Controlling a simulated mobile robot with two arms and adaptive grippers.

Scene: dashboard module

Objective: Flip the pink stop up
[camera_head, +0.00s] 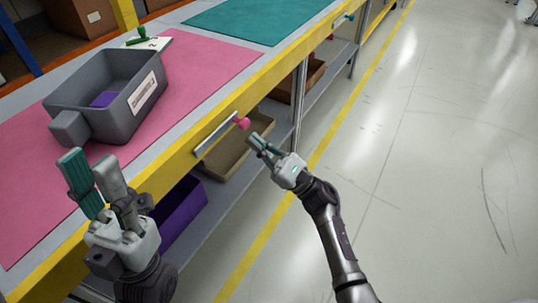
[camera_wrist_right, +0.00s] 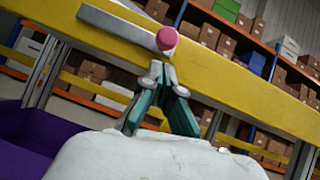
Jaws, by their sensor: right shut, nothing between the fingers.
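The pink stop is a round pink knob (camera_head: 243,123) at the right end of a flat metal bar (camera_head: 215,135) on the table's yellow front edge. In the right wrist view the pink knob (camera_wrist_right: 166,38) is at upper centre, and the bar (camera_wrist_right: 125,27) runs from it to the upper left. My right gripper (camera_head: 254,141) is shut and empty, just below and right of the knob. In the right wrist view its fingertips (camera_wrist_right: 158,70) are close below the knob; I cannot tell whether they touch. My left gripper (camera_head: 89,160) is open and empty, over the table's near edge.
A grey bin (camera_head: 130,105) with something purple inside stands on the pink mat (camera_head: 215,62). A green-handled stamp (camera_head: 143,38) is behind it. Below the table are a purple bin (camera_head: 180,212) and brown trays (camera_head: 232,152). The floor at right is clear.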

